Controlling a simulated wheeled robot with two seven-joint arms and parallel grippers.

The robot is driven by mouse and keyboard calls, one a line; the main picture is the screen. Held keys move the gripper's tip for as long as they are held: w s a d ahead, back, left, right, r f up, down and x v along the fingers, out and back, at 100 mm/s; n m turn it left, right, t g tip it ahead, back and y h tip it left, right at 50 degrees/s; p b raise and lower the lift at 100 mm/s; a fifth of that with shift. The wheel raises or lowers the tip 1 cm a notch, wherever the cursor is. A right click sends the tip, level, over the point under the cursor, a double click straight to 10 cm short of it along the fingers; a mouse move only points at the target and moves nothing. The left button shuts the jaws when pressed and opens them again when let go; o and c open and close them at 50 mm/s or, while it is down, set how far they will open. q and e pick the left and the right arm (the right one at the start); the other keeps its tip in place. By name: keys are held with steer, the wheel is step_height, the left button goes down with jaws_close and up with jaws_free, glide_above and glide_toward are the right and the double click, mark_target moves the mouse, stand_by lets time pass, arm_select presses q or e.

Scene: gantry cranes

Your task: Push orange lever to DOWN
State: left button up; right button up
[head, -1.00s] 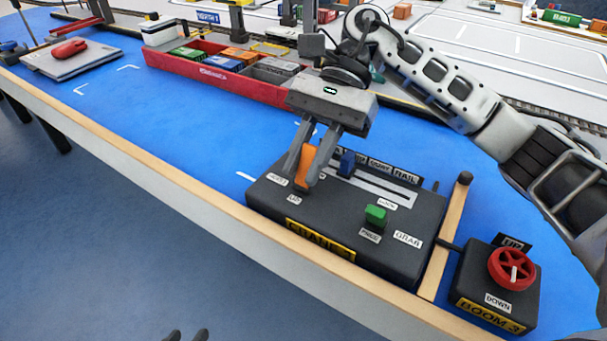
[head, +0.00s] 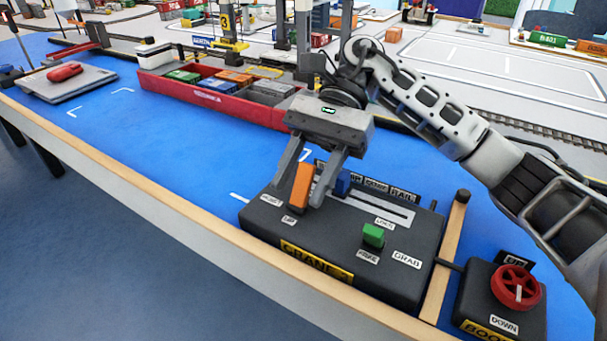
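The orange lever (head: 302,187) stands at the left end of the black crane control box (head: 340,250), its top leaning slightly right. A small UP label (head: 289,219) sits in front of its base; no DOWN label for this lever shows. My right gripper (head: 299,197) points down over the box with its fingers spread, one on each side of the orange lever. There seems to be a gap beside the lever, but I cannot tell whether a finger touches it. My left gripper is out of view.
A blue lever (head: 342,182) stands close to the right finger, by a slot. A green lever (head: 373,235) stands nearer the front. A boom box with a red wheel (head: 515,287) is at right.

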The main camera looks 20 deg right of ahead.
arm_select(q)
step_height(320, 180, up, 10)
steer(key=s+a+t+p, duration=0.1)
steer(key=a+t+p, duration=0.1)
steer(key=p, duration=0.4)
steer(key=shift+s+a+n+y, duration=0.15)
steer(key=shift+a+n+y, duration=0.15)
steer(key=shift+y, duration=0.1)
arm_select(e)
steer(key=v, duration=1.6)
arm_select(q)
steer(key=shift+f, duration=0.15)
